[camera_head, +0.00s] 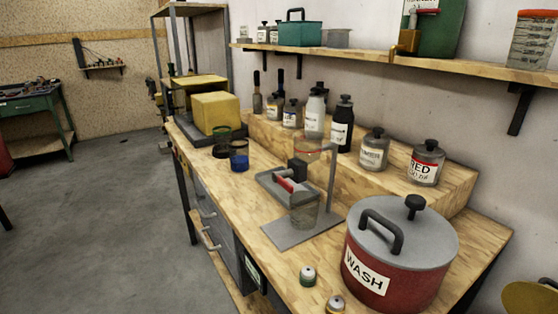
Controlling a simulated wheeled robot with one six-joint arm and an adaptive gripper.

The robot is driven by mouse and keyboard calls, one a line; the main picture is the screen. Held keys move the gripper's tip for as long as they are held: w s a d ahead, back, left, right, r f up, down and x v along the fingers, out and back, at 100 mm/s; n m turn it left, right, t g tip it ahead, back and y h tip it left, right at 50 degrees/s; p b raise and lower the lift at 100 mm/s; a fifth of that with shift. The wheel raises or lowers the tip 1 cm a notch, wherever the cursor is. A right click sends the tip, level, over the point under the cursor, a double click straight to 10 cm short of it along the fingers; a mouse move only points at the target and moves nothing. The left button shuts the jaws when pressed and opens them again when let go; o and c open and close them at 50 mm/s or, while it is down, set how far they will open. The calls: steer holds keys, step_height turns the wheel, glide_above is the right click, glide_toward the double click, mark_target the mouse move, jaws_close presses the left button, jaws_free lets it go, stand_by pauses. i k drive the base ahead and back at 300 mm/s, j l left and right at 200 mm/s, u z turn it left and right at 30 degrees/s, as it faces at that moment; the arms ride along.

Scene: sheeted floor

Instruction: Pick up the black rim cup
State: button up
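Two small see-through cups stand side by side on the wooden workbench (262,188), in front of a yellow block. I cannot tell for sure which one is meant by the black rim cup. Both look upright. My gripper is not in view.
A red WASH pot (395,278) stands at front right. Several bottles line a raised wooden step (300,150). A yellow block (215,112) sits behind the cups. The floor (110,210) at left is clear.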

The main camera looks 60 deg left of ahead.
mark_target(238, 148)
steer(key=l+u, duration=0.35)
steer(key=l, duration=0.2)
steer(key=l+u, duration=0.3)
steer(key=l, duration=0.2)
steer(key=u, duration=1.85)
steer(key=i+j+u, duration=0.2)
steer(key=j+u, duration=0.25)
steer(key=i+j+u, duration=0.2)
steer(key=u, duration=0.25)
